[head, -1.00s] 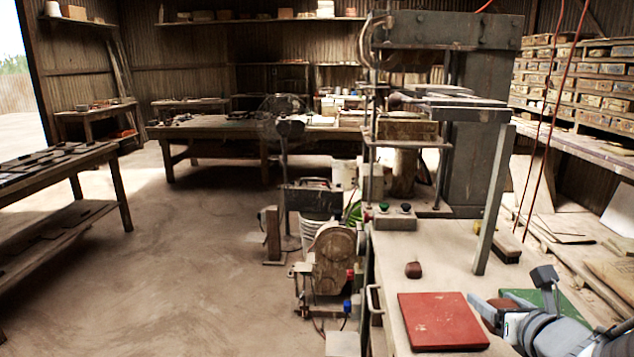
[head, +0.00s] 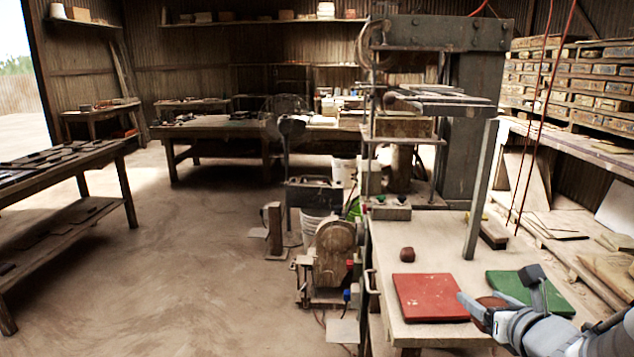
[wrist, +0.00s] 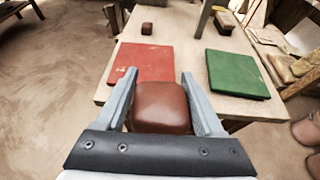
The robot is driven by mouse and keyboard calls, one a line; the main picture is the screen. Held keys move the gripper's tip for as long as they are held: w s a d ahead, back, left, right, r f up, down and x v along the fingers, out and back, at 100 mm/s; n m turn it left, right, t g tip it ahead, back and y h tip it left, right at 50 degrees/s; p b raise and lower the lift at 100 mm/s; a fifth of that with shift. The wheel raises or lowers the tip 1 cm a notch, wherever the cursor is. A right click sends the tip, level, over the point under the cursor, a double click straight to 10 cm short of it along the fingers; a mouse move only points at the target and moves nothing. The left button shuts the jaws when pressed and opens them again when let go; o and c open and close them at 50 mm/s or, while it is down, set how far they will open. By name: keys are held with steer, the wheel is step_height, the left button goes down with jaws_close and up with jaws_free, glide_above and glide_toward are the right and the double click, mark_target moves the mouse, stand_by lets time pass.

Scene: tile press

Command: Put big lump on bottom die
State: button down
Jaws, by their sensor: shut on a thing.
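The big lump (wrist: 160,107) is a rounded reddish-brown block, held between the two fingers of my gripper (wrist: 159,74) in the wrist view. In the head view the lump (head: 491,303) is partly hidden by my gripper (head: 474,304) at the lower right, near the table's front edge. The press (head: 470,120) stands at the far end of the table. I cannot clearly make out the bottom die among the press parts.
A red mat (head: 432,298) and a green mat (head: 530,291) lie on the table (head: 440,255). A small brown lump (head: 407,254) sits behind the red mat. A slanted grey post (head: 481,190) rises beside the press. Open floor (head: 200,270) lies to the left.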

steer(key=w+a+f+n+y, duration=0.2)
steer(key=w+a+f, duration=0.15)
steer(key=a, duration=0.35)
steer(key=w+a+f+n+y, duration=0.2)
steer(key=w+a+f, duration=0.15)
steer(key=a, duration=0.45)
step_height(320, 180, up, 14)
steer(key=w+p, duration=0.1)
steer(key=p, duration=1.3)
steer(key=shift+g, duration=0.3)
steer(key=shift+a, duration=0.25)
